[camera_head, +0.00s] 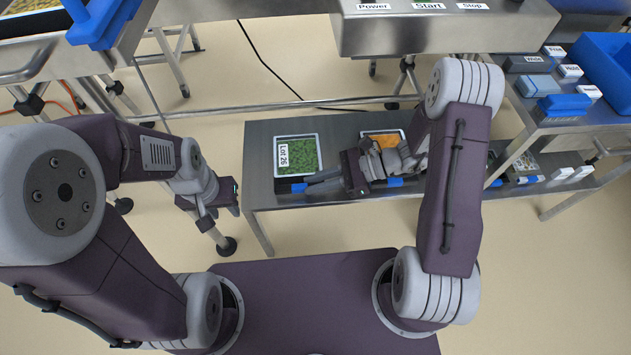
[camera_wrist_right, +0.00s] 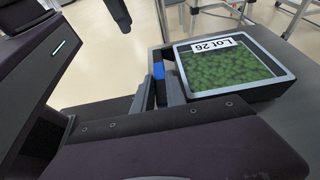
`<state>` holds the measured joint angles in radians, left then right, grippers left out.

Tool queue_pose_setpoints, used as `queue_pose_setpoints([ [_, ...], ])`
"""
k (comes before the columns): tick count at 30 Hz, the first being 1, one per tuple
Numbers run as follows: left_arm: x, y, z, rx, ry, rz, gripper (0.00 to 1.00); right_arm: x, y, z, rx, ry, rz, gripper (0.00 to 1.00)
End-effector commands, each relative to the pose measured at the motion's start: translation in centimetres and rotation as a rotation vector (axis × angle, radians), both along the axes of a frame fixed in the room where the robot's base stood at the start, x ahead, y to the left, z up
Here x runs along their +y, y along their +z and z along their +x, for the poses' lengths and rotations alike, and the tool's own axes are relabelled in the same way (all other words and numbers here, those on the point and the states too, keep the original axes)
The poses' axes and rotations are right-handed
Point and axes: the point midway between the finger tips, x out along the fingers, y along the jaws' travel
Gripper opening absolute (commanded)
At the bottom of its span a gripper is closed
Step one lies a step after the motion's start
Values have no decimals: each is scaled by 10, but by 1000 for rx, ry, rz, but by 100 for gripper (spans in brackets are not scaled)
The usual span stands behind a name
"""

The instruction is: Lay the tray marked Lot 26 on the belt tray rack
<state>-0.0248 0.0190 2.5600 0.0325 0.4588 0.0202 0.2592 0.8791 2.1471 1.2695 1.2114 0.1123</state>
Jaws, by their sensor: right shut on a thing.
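The tray marked Lot 26 (camera_head: 318,140) is a pale-rimmed tray of green contents at the left end of a low steel table; it also shows in the right wrist view (camera_wrist_right: 290,72). My right gripper (camera_head: 312,184) comes in from the right along the tray's near side. It is shut on a blue grip piece (camera_wrist_right: 158,72) at the tray's dark side. Whether the tray is lifted is hard to tell. My left gripper (camera_head: 205,208) is left of the table, apart from the tray; its finger opening is unclear. I cannot make out the belt tray rack with certainty.
A second tray with orange contents (camera_head: 383,140) stands on the low table (camera_head: 345,125), partly behind my right arm. A steel machine front with Power, Start and Stop labels (camera_head: 430,30) is at the top. Blue bins and labelled blocks (camera_head: 565,103) stand on a side table at right.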

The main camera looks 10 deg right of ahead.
Motion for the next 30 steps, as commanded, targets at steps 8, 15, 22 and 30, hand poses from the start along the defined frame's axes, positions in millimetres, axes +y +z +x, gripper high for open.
queue_pose_setpoints([
  [8,0,4,0,0,0,0,36,0,1,0,-1,-1,1,0],
  [15,0,4,0,0,0,0,36,0,1,0,-1,0,1,27],
  [22,0,4,0,0,0,0,36,0,1,0,-1,0,0,42],
  [30,0,4,0,0,0,0,36,0,0,0,0,0,0,27],
])
